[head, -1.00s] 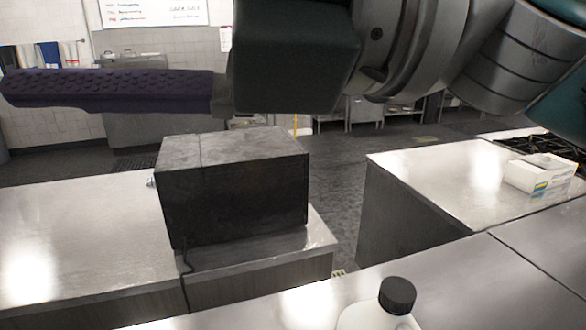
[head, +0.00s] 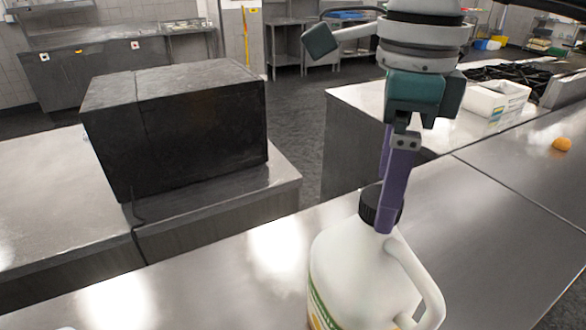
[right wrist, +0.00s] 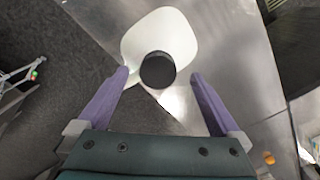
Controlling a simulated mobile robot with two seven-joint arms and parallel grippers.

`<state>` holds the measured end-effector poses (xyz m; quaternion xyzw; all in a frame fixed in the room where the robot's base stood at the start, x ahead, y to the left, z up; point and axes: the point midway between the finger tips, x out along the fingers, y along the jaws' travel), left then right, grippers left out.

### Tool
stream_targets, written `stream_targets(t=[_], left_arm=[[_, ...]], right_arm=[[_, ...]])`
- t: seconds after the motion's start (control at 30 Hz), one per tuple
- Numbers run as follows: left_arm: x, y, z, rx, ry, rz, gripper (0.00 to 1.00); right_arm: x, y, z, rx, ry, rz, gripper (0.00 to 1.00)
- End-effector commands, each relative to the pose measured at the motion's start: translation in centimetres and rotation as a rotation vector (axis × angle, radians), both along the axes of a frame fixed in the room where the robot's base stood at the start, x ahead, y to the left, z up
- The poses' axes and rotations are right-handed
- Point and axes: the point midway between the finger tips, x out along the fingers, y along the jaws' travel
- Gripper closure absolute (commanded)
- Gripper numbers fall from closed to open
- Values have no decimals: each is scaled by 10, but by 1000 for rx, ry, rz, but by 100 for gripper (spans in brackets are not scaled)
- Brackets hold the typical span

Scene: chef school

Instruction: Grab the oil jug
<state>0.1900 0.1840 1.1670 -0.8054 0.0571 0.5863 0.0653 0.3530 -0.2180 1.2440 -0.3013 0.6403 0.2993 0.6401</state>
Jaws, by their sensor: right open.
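The oil jug (head: 350,270) is a white plastic jug with a black cap and a side handle. It stands upright on the metal counter at the bottom of the head view, its base cut off by the frame edge. My right gripper (head: 384,215) points down at the jug's cap. In the right wrist view the jug (right wrist: 172,35) lies ahead, and the black cap (right wrist: 158,70) shows between the two open purple fingers of my right gripper (right wrist: 160,82), with a gap on each side. My left gripper is not in view.
A large black box (head: 180,135) stands on a counter at left. A white carton (head: 495,100) sits near a black stove top at right. A small orange item (head: 561,144) lies on the right counter. The counter (head: 230,275) left of the jug is bare.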

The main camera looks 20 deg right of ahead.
Motion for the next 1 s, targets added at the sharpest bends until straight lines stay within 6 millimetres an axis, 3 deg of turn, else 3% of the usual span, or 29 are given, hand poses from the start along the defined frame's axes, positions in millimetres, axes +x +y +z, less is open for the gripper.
stream_targets(t=[0.1,0.23,0.53,1.0], left_arm=[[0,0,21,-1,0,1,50],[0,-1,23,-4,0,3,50],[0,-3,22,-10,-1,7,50],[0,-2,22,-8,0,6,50]], right_arm=[[-4,2,-14,1,7,1,0],[-3,2,-35,2,6,0,0],[-2,2,-42,2,1,2,1],[-2,2,-42,2,1,2,54]])
